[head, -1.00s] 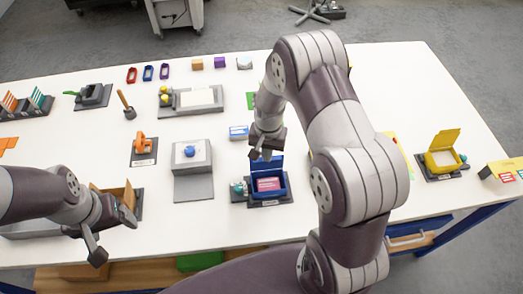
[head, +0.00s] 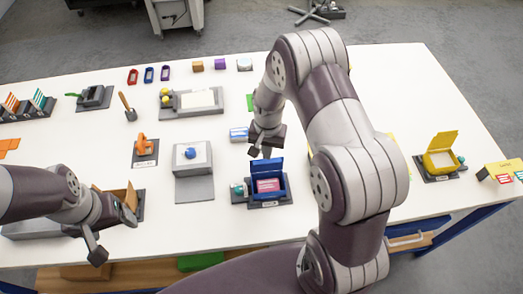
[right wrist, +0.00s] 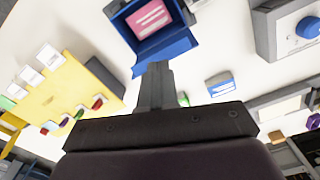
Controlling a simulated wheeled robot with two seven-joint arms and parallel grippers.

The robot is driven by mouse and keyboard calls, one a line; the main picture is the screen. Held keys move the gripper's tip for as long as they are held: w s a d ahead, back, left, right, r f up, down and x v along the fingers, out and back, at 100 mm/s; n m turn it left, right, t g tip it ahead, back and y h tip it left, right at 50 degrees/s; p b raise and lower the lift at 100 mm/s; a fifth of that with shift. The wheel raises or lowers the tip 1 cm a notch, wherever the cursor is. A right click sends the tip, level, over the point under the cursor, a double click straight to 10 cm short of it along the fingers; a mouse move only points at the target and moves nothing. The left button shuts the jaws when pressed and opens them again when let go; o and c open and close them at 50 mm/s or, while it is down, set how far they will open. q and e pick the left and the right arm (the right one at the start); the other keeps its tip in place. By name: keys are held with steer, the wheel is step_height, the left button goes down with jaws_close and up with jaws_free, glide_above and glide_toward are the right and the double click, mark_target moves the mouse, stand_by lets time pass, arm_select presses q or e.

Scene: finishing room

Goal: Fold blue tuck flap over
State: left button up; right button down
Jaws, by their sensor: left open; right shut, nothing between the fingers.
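The blue box (head: 284,192) stands on a dark base plate, with a pink and white item (head: 267,186) inside. Its blue lid with the tuck flap (head: 266,166) stands up at the far side. My right gripper (head: 261,153) is shut and empty, just beyond and above the lid's top edge. In the right wrist view the shut fingers (right wrist: 156,75) point at the blue flap (right wrist: 165,52), with the box above it. I cannot tell whether they touch. My left gripper (head: 114,236) is open and empty over the table's front left edge.
A yellow open box (head: 440,160) stands at the right. A grey stand with a blue knob (head: 190,152) is left of the blue box, and a small blue and white box (head: 238,134) lies behind it. My right arm covers part of the table right of the blue box.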

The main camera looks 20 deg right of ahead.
step_height(320, 180, up, 8)
steer(key=p, duration=0.6)
